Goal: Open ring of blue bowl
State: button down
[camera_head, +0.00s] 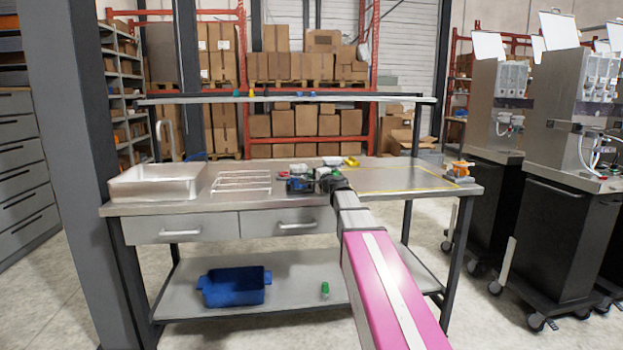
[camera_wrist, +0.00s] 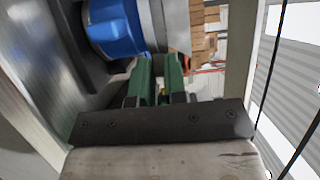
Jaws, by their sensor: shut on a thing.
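The blue bowl (camera_wrist: 115,27) shows at the top left of the wrist view, lying sideways in the picture.
The steel workbench (camera_head: 400,170) has a sink tray (camera_head: 156,185) and wire rack (camera_head: 241,182) at left. A yellow-outlined area at right is clear. An orange-topped device (camera_head: 459,170) stands at the right end. A blue bin (camera_head: 233,287) and green item (camera_head: 325,290) are below.

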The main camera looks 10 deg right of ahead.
jog(key=c, duration=1.4)
grip_release()
jog(key=v, duration=1)
jog(key=shift+s+d, duration=0.25)
jog(key=shift+s, duration=0.1)
